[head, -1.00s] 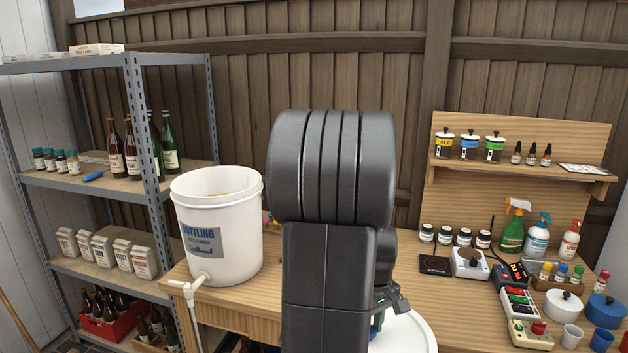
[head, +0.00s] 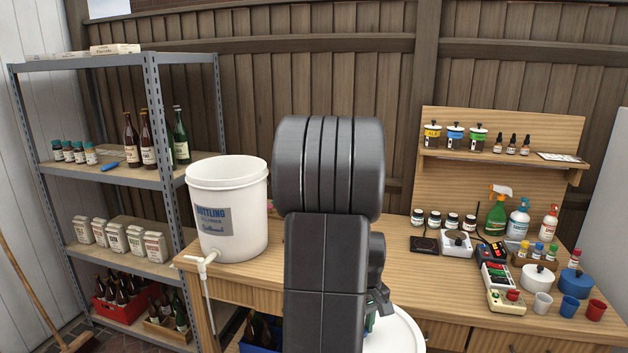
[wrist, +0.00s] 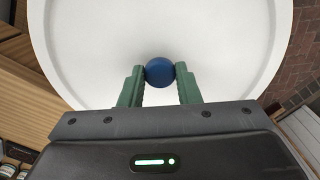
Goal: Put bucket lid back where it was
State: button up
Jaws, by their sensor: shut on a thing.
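The bucket lid (wrist: 230,60) is a large white disc with a raised rim and a blue knob (wrist: 160,72) at its middle. In the wrist view my gripper (wrist: 160,78) is shut on the knob, with one green finger on each side. In the head view the lid (head: 398,332) shows in part at the bottom, in front of the bench, and my arm hides the rest. The white bottling bucket (head: 228,215) stands open on the left end of the bench, with its tap at the lower left.
The wooden bench (head: 440,286) holds jars, sprayers, small devices, pots and cups at the right. A metal shelf rack (head: 160,120) with bottles and bags stands at the left, close to the bucket. A broom (head: 30,285) leans at the far left.

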jog(key=w+a+f+m, duration=0.2)
jog(key=w+a+f, duration=0.1)
jog(key=a+f, duration=0.2)
jog(key=w+a+f+m, duration=0.2)
jog(key=w+a+f, duration=0.2)
jog(key=f, duration=0.6)
jog(key=shift+a+f+m, duration=0.25)
jog(key=shift+a+m, duration=0.15)
jog(key=shift+a, duration=0.5)
